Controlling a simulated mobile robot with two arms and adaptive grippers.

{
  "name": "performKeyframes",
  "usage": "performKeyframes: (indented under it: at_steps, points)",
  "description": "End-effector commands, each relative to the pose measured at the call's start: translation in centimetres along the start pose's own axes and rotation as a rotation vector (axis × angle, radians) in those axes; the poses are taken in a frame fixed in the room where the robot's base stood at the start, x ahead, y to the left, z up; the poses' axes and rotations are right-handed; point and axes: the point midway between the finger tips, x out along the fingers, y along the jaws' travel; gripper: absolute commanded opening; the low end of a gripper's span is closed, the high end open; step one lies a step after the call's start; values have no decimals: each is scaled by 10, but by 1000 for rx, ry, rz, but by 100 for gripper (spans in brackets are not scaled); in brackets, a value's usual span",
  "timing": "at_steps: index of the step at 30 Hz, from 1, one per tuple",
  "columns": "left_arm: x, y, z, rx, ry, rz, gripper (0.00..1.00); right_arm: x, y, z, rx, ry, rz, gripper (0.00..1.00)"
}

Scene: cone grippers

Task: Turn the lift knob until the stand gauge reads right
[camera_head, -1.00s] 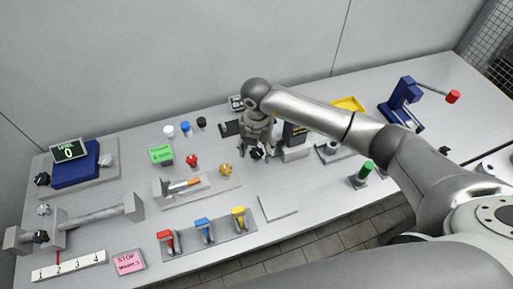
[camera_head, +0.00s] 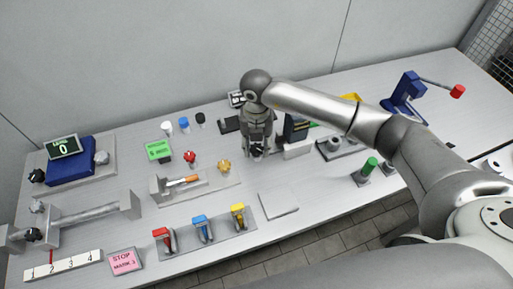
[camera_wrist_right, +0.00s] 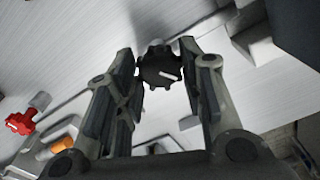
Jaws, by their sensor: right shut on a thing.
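My right gripper (camera_head: 257,148) points down in the middle of the table and is shut on a black knob (camera_wrist_right: 160,67). In the right wrist view the lobed knob, with a white pointer line, sits between the two fingertips. In the head view the fingers hide most of it. A dark upright stand (camera_head: 297,127) with a pale block at its foot is just right of the gripper; its face is too small to read. A green LEVEL display (camera_head: 64,147) reading 0 stands by a blue block (camera_head: 72,173) at the far left. My left gripper is out of view.
A red knob (camera_head: 190,157) and yellow knob (camera_head: 224,166) lie left of the gripper. Red, blue and yellow levers (camera_head: 203,228) stand in front. A green-topped post (camera_head: 369,167) and a blue press (camera_head: 405,97) are to the right.

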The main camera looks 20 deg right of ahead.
Motion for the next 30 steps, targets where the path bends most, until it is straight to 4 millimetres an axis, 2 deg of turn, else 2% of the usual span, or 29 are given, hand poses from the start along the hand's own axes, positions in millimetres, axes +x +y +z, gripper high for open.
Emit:
performKeyframes:
  at_steps: [1,30]
  points:
    - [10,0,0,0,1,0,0,4,0,1,-42,-4,1,13]
    - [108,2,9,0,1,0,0,3,-1,2,-923,-5,0,13]
